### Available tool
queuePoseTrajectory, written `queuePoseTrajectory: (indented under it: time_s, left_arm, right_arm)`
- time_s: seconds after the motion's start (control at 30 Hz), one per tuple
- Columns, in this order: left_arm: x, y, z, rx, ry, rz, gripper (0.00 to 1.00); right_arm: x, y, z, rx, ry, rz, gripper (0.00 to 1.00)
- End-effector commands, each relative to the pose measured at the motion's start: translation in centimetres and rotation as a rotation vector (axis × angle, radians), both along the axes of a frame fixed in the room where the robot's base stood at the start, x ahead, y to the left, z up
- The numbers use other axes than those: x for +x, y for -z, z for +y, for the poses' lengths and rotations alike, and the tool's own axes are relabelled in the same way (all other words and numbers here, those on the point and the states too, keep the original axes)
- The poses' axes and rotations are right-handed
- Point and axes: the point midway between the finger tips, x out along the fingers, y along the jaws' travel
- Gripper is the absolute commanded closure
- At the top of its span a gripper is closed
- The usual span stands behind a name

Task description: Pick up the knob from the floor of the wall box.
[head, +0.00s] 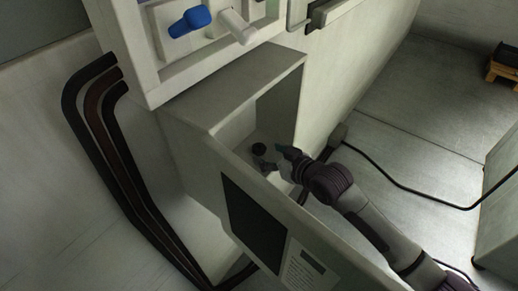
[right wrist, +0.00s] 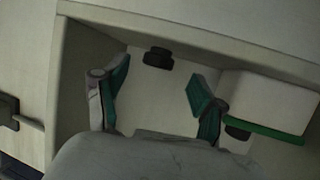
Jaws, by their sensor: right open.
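In the right wrist view the knob (right wrist: 158,57) stands near the box's far wall, beyond and between the fingertips. My right gripper (head: 272,157) reaches into the box from the right in the head view. In the right wrist view its green-padded fingers (right wrist: 158,88) are spread wide with nothing between them, and the knob is apart from them. My left gripper is out of view.
A white block with a green edge (right wrist: 265,102) lies right of the fingers, close to the right one. A dark piece (right wrist: 238,132) shows beside it. The box door (head: 290,215) hangs open at the front. A panel with a blue handle (head: 190,22) is above.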

Motion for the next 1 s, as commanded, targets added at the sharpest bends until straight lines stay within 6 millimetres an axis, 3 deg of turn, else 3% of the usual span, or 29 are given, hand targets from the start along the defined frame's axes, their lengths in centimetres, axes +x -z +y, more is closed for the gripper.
queuePoseTrajectory:
  time_s: [0.33,0.67,1.0]
  left_arm:
    - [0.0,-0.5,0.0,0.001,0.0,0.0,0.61]
    - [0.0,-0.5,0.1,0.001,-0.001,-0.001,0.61]
    - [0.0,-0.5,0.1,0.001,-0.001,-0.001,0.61]
  right_arm:
    - [3.4,1.1,2.6,0.0,0.0,0.001,0.31]
    - [4.0,1.4,3.0,-0.001,0.001,-0.001,0.31]
    - [3.9,1.4,3.0,-0.001,0.001,0.001,0.86]
